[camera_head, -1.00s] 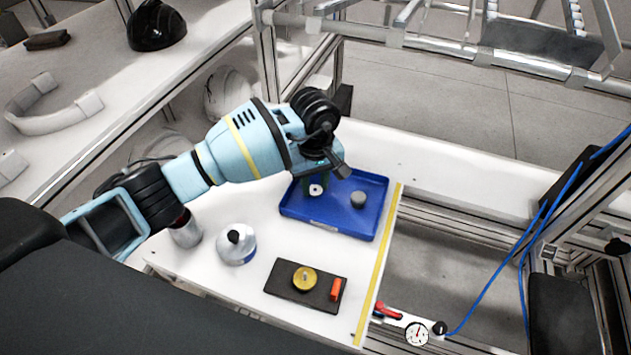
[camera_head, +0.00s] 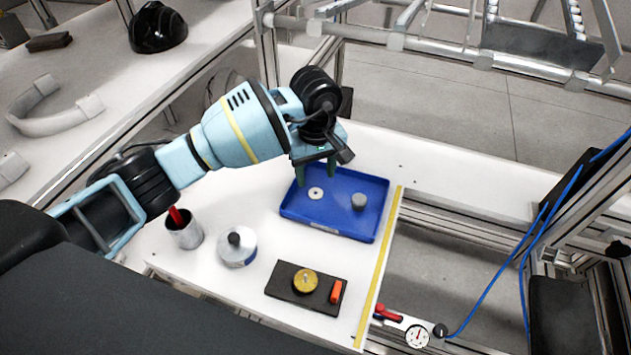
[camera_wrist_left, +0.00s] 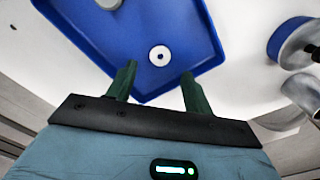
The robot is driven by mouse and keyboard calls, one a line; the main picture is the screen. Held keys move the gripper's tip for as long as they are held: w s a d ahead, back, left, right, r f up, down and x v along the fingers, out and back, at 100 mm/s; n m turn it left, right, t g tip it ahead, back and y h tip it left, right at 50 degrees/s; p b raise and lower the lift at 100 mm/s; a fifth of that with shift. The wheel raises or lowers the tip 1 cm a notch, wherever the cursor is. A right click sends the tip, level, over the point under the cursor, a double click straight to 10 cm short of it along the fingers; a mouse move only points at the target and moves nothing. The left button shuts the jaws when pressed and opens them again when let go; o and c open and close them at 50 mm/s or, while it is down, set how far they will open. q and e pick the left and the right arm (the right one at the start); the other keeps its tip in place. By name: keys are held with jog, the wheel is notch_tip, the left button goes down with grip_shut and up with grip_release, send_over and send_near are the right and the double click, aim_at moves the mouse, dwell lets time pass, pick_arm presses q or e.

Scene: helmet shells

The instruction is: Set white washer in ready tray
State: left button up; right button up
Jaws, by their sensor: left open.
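The white washer (camera_head: 315,193) lies flat in the left part of the blue tray (camera_head: 338,230). It also shows in the left wrist view (camera_wrist_left: 159,56), on the blue tray floor (camera_wrist_left: 185,40) beyond my fingertips. My left gripper (camera_head: 317,170) is above the tray's back left part, behind the washer in the head view. In the left wrist view its two green fingers (camera_wrist_left: 157,80) are spread apart with nothing between them, and the washer is clear of both. My right gripper does not show.
A grey cylinder (camera_head: 359,200) stands in the tray's right part. In front are a black plate (camera_head: 287,292) with a yellow round part (camera_head: 305,281) and an orange piece (camera_head: 336,291), a white-grey container with black knob (camera_head: 238,248), and a metal cup (camera_head: 186,235).

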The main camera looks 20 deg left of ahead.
pick_arm(q)
notch_tip(320, 180, up, 8)
jog(key=shift+f, duration=0.25)
